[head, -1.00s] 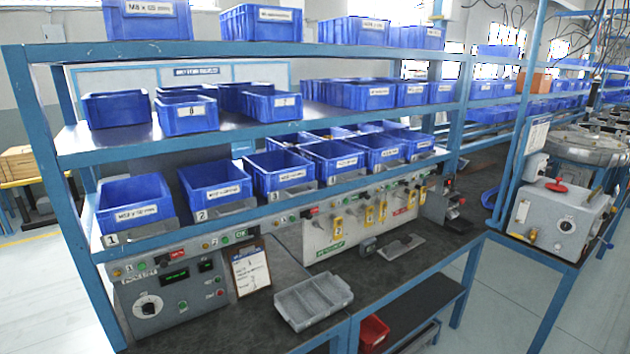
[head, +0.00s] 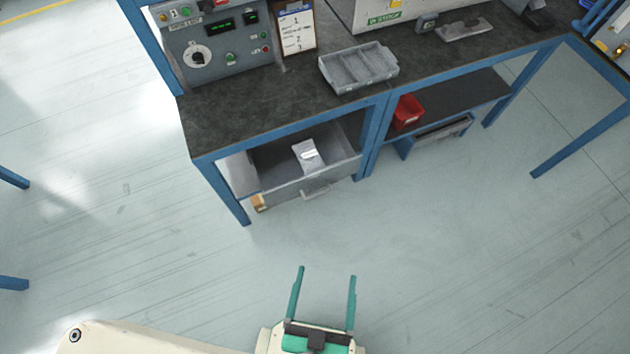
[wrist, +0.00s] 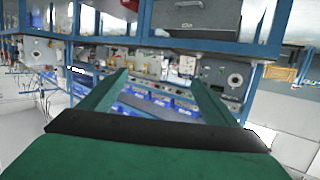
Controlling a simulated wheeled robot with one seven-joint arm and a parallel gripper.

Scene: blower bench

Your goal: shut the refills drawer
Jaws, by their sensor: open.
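A grey drawer (head: 285,194) under the left part of the bench stands pulled out in the head view. Its inside is visible, with a small pale labelled box in it. A bar handle (head: 318,191) is on its front. A grey drawer front also shows at the top of the wrist view (wrist: 205,18), which looks upside down. I cannot read its label. My gripper (head: 326,272) is open and empty, above the floor in front of the drawer and apart from it. Its two green fingers also show in the wrist view (wrist: 158,77).
The dark bench top (head: 235,115) carries a grey divided tray (head: 358,70), a clipboard (head: 297,32) and a control panel. A red bin (head: 408,112) sits on the lower shelf to the right. Blue legs flank the drawer. The floor before the bench is clear.

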